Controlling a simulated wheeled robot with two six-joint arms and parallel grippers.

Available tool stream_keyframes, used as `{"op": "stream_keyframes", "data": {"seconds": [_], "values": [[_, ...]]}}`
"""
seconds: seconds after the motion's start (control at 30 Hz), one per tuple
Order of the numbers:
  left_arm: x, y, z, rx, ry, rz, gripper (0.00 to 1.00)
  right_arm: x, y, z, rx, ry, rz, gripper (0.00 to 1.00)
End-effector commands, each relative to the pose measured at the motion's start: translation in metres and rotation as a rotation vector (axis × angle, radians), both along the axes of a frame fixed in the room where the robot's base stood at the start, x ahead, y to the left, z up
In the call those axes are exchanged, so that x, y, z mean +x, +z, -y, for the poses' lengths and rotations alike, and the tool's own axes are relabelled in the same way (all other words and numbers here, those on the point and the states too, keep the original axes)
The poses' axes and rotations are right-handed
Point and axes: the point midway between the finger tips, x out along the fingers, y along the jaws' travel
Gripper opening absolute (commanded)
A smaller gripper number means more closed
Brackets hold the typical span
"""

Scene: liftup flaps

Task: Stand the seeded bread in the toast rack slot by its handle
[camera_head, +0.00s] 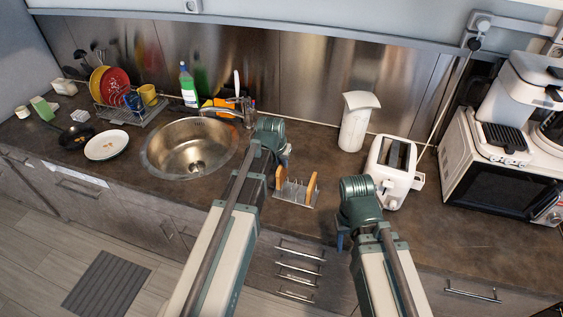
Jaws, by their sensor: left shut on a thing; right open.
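The toast rack (296,194) stands on the brown counter near its front edge, between my two arms. One brown bread slice (312,186) stands upright at the rack's right end. Another slice, which I take to be the seeded bread (280,175), is upright at the rack's left end, directly below my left gripper (284,158). My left gripper is shut on it, though the wrist hides most of the grip. I cannot tell how deep this slice sits in its slot. My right gripper (341,238) is open, low in front of the counter edge, with its fingers mostly hidden by the wrist.
A white toaster (391,172) stands right of the rack, and a white canister (356,122) behind it. A sink (192,148) lies to the left, with a dish rack (127,106) and plate (106,145) beyond. A microwave (500,175) fills the right.

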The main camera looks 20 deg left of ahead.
Motion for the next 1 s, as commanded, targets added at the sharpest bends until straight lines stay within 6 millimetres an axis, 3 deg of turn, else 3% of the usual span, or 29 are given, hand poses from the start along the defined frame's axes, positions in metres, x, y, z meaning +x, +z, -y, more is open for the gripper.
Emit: {"op": "stream_keyframes", "data": {"seconds": [0.5,0.9,0.93,1.0], "values": [[0.000,-0.036,0.000,0.000,0.000,0.000,0.00,0.000,-0.036,0.000,0.000,-0.002,0.000,0.50],[0.000,-0.038,0.000,0.000,0.000,0.000,0.00,0.000,-0.038,0.000,0.000,-0.002,0.000,0.50],[0.000,-0.038,0.000,0.000,0.000,0.000,0.18,0.000,-0.038,0.000,0.000,-0.002,0.000,0.50],[0.000,-0.038,0.000,0.000,0.000,0.000,0.31,0.000,-0.038,0.000,0.000,-0.002,0.000,0.50]]}}
